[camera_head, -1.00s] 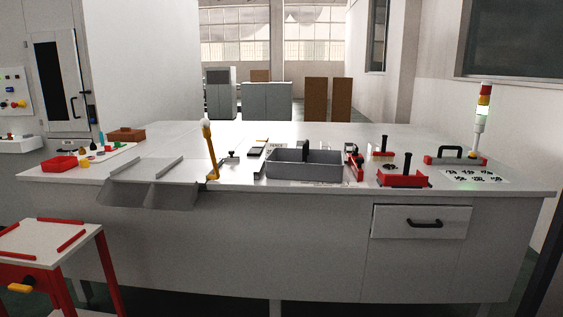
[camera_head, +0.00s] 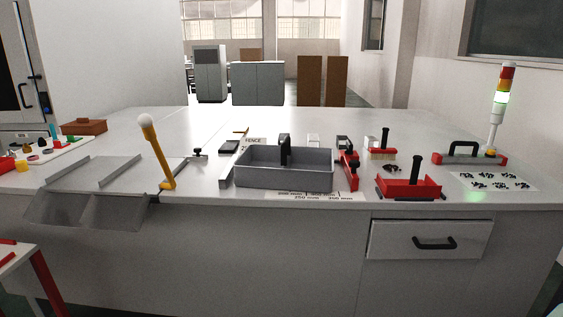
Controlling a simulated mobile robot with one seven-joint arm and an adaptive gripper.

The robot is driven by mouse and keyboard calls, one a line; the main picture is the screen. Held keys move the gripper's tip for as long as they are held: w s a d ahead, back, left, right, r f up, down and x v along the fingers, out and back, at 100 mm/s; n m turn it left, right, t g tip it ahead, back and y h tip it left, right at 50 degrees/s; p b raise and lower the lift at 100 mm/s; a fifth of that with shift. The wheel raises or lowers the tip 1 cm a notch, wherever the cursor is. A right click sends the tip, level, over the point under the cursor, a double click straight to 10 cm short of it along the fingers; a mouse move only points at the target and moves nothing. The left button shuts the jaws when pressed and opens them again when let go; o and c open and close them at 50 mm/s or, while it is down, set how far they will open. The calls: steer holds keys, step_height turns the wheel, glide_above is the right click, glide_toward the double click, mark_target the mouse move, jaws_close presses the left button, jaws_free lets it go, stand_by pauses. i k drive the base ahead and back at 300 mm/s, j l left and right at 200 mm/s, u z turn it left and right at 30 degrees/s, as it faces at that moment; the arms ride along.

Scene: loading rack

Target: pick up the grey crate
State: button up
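The grey crate (camera_head: 283,182) is an open rectangular box standing upright on the white workbench (camera_head: 220,190), near its front edge and right of the picture's middle. A black upright piece (camera_head: 285,148) shows at its back wall; I cannot tell whether it is part of the crate. A light label strip with measurements lies on the bench in front of the crate. My gripper is not in view.
A grey bar stands close to the crate's left, a red clamp-like tool (camera_head: 348,172) close to its right. A red tray with a black handle (camera_head: 408,187) is farther right. A yellow lever (camera_head: 157,155) and chute (camera_head: 88,209) lie left. A drawer (camera_head: 425,238) is below.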

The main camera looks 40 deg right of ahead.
mark_target(285, 167)
steer(key=i+l, duration=0.15)
steer(key=l, duration=0.25)
steer(key=i+l, duration=0.2)
steer(key=l, duration=0.2)
steer(key=i+l+u, duration=0.1)
steer(key=l, duration=0.3)
steer(key=i, duration=0.05)
